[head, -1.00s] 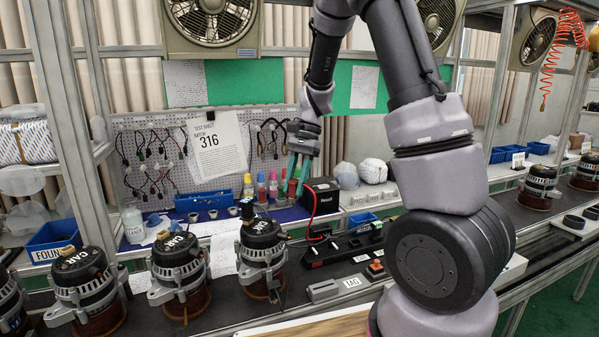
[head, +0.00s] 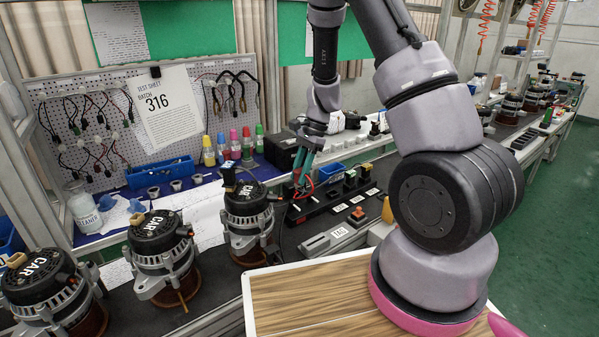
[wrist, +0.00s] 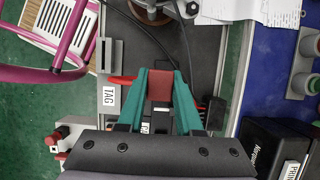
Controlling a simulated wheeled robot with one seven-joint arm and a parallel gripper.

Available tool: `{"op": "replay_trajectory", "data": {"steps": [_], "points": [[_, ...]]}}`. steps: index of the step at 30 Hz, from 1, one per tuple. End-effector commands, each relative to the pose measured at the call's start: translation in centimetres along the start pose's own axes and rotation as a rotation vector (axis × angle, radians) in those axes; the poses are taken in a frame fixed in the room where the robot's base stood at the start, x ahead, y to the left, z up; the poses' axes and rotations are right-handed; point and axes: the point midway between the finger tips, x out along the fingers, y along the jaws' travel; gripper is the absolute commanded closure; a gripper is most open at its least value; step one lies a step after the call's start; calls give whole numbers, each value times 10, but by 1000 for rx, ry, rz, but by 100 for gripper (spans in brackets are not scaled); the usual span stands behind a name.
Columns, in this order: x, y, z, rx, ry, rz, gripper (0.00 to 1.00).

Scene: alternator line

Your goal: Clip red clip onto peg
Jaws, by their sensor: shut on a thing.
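My gripper (wrist: 162,75) has green fingers, which are shut on the red clip (wrist: 160,88). More red shows beside the left finger. In the head view, my gripper (head: 301,172) is low over the left end of the black strip (head: 342,199), right of the nearest alternator (head: 247,210). A red wire (head: 306,189) curves by the fingertips. The clip's jaws are hidden in the head view. I cannot pick out the peg with certainty, nor tell whether the clip touches it.
A grey block marked TAG (head: 327,241) and a red button box (head: 357,217) are in front of the strip. Coloured bottles (head: 235,144) and a black box (head: 284,150) stand behind. Several alternators line the belt at left. A wooden-topped surface (head: 300,295) is nearest.

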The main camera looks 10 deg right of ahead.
Motion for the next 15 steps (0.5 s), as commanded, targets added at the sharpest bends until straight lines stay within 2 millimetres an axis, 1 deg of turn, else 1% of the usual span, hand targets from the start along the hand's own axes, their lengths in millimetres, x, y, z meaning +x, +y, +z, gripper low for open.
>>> {"op": "replay_trajectory", "data": {"steps": [5, 15], "points": [[5, 0, -2, -1, -1, 1, 100], [33, 0, -14, 0, -1, 1, 100]]}}
